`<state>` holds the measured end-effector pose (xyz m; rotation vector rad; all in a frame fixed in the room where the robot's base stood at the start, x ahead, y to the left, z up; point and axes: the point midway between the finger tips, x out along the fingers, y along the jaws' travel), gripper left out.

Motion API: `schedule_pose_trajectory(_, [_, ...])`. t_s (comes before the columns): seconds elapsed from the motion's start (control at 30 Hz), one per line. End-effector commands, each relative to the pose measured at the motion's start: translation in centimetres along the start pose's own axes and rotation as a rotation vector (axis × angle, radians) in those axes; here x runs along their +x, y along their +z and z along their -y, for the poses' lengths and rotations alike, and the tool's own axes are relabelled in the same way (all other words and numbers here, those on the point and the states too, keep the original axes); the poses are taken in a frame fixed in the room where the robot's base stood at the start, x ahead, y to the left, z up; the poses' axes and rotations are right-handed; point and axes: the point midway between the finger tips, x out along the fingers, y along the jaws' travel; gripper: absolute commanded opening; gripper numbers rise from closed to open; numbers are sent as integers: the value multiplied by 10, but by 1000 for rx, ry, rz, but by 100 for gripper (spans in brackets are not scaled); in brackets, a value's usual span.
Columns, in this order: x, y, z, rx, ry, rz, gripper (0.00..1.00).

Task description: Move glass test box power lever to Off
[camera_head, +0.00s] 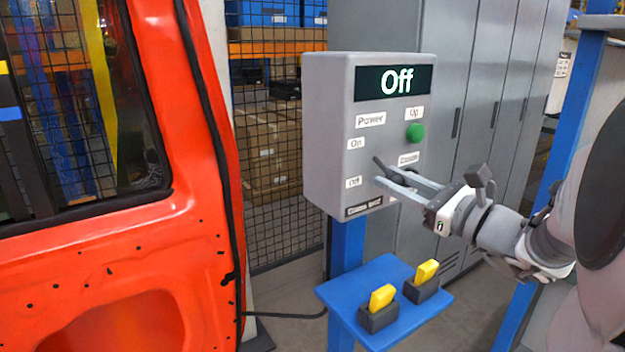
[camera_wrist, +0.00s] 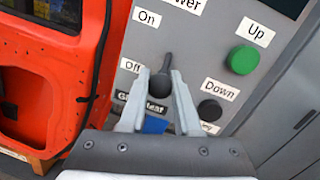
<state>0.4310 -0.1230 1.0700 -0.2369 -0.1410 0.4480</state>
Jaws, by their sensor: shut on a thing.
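The grey glass test box (camera_head: 330,130) stands on a blue post, and its screen (camera_head: 397,81) reads "Off". The dark power lever (camera_head: 379,162) sticks out of its front, between the "On" label (camera_head: 356,143) and the "Off" label (camera_head: 354,182). In the wrist view the lever (camera_wrist: 161,82) shows just right of the "Off" label (camera_wrist: 131,66), below "On". My gripper (camera_head: 382,181) is at the lever, one finger on each side. In the wrist view my gripper (camera_wrist: 160,92) is shut on the lever, whose thin end points up beyond the fingertips.
A green "Up" button (camera_head: 414,132) is right of the lever, and a black "Down" button (camera_wrist: 210,110) is below it. A blue stand (camera_head: 345,292) with two yellow-and-black pieces is underneath. A red car door (camera_head: 130,260) is at the left; grey cabinets (camera_head: 480,100) stand behind.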

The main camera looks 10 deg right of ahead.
Motion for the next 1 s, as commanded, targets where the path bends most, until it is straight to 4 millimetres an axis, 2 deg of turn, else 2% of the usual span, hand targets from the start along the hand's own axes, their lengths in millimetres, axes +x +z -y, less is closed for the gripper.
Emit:
schedule_pose_trajectory(0.17, [0,-1,0,2,0,-1,0])
schedule_pose_trajectory(0.2, [0,-1,0,2,0,-1,33])
schedule_pose_trajectory(0.37, [0,-1,0,2,0,-1,61])
schedule_pose_trajectory(0.63, [0,0,0,1,0,-1,61])
schedule_pose_trajectory(0.77, [-7,0,1,1,-2,-2,61])
schedule_pose_trajectory(0.87, [-22,0,1,2,-4,-3,61])
schedule_pose_trajectory(1.0, [-54,1,2,2,-6,-3,61])
